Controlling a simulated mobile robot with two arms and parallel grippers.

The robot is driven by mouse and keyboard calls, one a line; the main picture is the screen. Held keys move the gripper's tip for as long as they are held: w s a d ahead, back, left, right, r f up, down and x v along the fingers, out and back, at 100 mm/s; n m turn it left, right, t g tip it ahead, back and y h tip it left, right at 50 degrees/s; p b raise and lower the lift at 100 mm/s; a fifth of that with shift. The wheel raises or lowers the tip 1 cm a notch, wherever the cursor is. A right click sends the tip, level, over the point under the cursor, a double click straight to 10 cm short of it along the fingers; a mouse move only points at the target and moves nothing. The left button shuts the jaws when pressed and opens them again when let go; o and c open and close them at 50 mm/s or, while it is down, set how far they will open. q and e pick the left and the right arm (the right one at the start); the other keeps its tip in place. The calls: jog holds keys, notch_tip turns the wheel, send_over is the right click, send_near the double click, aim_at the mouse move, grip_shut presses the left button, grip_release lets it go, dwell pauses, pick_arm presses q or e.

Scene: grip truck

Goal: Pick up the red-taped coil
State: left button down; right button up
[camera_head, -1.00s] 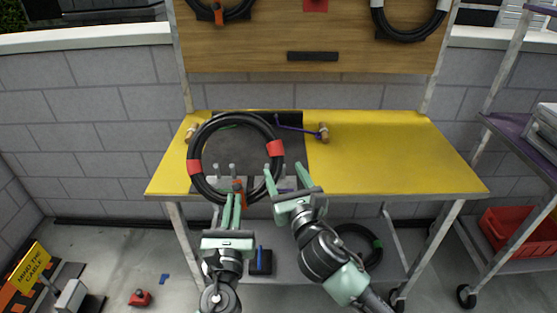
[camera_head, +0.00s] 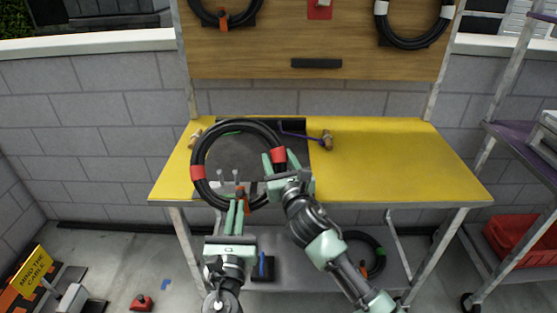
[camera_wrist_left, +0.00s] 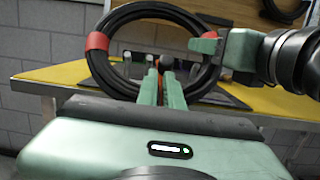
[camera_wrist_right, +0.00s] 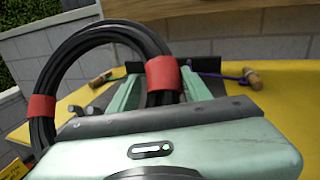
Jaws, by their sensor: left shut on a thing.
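The coil (camera_head: 238,127) is thick black cable with red tape bands at its left (camera_head: 198,172) and right (camera_head: 279,155). It stands upright at the left front of the yellow workbench. My right gripper (camera_head: 283,168) is at its right side. In the right wrist view the fingers lie on either side of the coil by a red band (camera_wrist_right: 162,73), open with a gap. My left gripper (camera_head: 236,205) is low in front of the coil, its fingers shut on a small orange piece (camera_head: 241,191) at the coil's bottom. The left wrist view shows this piece (camera_wrist_left: 166,62) partly hidden.
The yellow workbench (camera_head: 390,165) is clear on its right. Behind the coil lie a dark mat (camera_head: 238,155) and a wooden-handled purple cord (camera_head: 326,140). A cart stands right.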

pick_arm(q)
jog(key=shift+w+a+f, duration=0.1)
jog(key=shift+a+f, duration=0.05)
jog(key=shift+a, duration=0.1)
pick_arm(e)
grip_shut()
dwell(0.8)
pick_arm(q)
jog(key=shift+r, duration=0.8)
pick_arm(e)
jog(key=shift+w+f, duration=0.1)
jog(key=shift+f, duration=0.15)
pick_arm(q)
jog(key=s+f, duration=0.2)
jog(key=s, duration=1)
jog(key=shift+d+f, duration=0.25)
jog(key=shift+s, duration=0.1)
